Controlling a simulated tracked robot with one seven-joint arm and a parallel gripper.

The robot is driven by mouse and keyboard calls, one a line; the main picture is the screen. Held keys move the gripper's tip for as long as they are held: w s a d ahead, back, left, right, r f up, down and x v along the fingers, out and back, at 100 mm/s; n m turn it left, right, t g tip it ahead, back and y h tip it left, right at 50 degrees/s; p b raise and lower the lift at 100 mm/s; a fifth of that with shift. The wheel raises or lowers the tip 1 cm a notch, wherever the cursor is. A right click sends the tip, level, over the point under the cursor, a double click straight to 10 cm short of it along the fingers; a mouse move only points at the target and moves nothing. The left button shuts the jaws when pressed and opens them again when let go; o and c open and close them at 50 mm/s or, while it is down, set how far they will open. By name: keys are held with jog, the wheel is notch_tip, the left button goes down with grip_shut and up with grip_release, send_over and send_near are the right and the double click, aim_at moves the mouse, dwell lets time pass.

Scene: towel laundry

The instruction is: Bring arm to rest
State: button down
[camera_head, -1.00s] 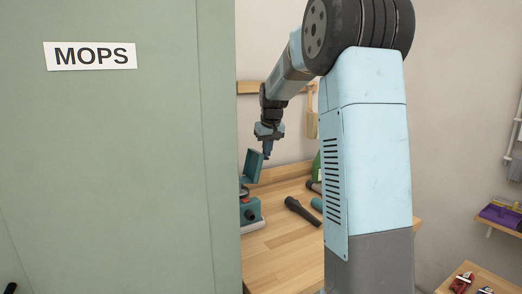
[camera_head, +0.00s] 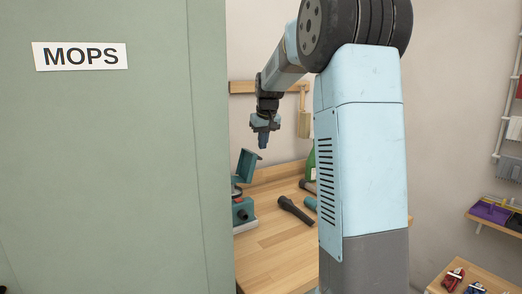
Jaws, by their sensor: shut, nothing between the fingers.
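My gripper (camera_head: 263,142) hangs at the end of my bent arm and points down. Its fingers are shut with nothing between them. It is in the air above the back part of a wooden workbench (camera_head: 268,250), clear of the things on it. My arm (camera_head: 362,150) rises on the right of the picture and hides part of the bench.
A green cabinet panel (camera_head: 110,180) labelled MOPS (camera_head: 80,56) fills the left. On the bench are a teal machine (camera_head: 243,212) with a raised lid, a black nozzle-like tool (camera_head: 295,210) and a green bottle (camera_head: 311,163). A low wooden surface (camera_head: 440,270) holds small red and blue items.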

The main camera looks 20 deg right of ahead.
jog(key=d+v, duration=0.1)
jog(key=v, duration=0.5)
jog(key=shift+d+r, duration=0.15)
jog(key=shift+r, duration=0.15)
jog(key=s+a+f, duration=0.1)
jog(key=s+a, duration=0.3)
jog(key=s, duration=0.5)
jog(key=s+a+f+t, duration=0.1)
jog(key=s+a, duration=0.2)
jog(key=s, duration=0.7)
jog(key=s+a+f, duration=0.1)
jog(key=s+a, duration=0.3)
jog(key=s, duration=0.5)
jog(key=s+a+f, duration=0.1)
jog(key=s+f, duration=0.5)
jog(key=s, duration=0.3)
jog(key=shift+s+a+f+t, duration=0.15)
jog(key=shift+s+a+t, duration=0.15)
jog(key=shift+a, duration=0.1)
